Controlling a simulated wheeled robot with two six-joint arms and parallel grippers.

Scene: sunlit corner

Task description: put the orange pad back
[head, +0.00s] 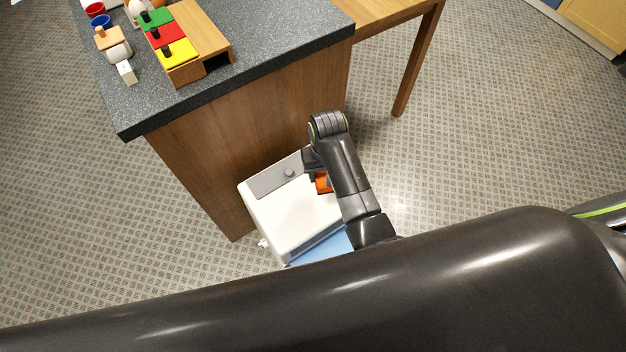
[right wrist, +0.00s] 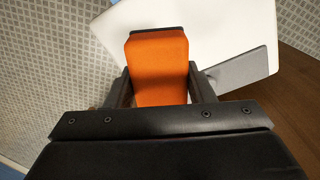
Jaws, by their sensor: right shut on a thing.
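The orange pad (right wrist: 158,65) is held between the two fingers of my right gripper (right wrist: 160,84), with a dark strip along its far edge. In the head view only a small part of the orange pad (head: 323,183) shows; my right arm covers the rest. My right gripper (head: 313,172) is shut on the pad, by the upper right part of a white box-like unit (head: 285,215). The unit also shows behind the pad in the right wrist view (right wrist: 220,30). I cannot tell whether the pad touches it. My left gripper is not in view.
The white unit has a grey panel (head: 273,180) with a knob and stands beside a wooden cabinet (head: 240,130). On the grey countertop (head: 290,25) are a wooden holder (head: 200,30) with green, red and yellow blocks, and small items. A table leg (head: 415,70) stands at right.

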